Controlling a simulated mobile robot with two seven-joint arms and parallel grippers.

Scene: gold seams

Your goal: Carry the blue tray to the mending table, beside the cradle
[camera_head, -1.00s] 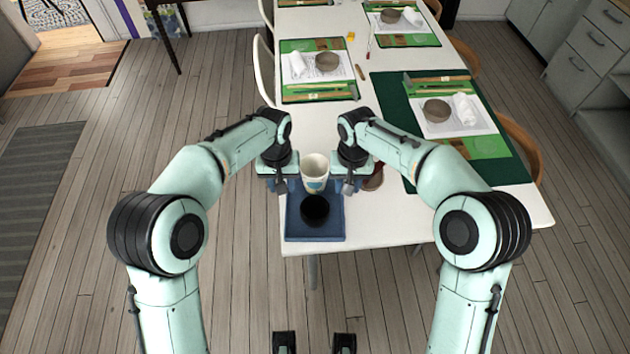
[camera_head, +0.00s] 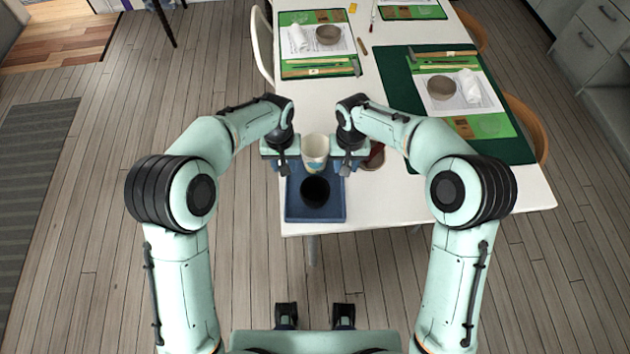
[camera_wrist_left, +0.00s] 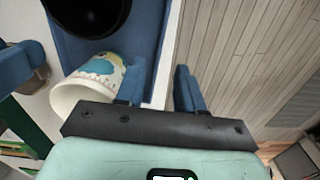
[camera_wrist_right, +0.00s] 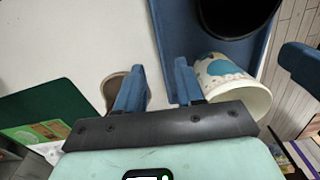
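The blue tray (camera_head: 336,213) lies at the near left corner of the white table. A dark round bowl (camera_head: 315,191) stands in it, and a white cup with a blue pattern (camera_head: 316,150) stands at its far end. My left gripper (camera_head: 282,166) is at the tray's far left side. In the left wrist view its open fingers (camera_wrist_left: 160,90) lie either side of the tray's edge. My right gripper (camera_head: 348,166) is at the far right side, its open fingers (camera_wrist_right: 160,88) also apart around the edge. Contact cannot be told. I cannot make out a cradle.
The white table (camera_head: 390,206) carries green mats (camera_head: 465,95) with bowls, rolls and tools. A reddish-brown round thing (camera_head: 374,156) sits just right of my right gripper. Chairs (camera_head: 526,128) line the table. Wooden floor is open to the left, with a grey rug (camera_head: 38,165).

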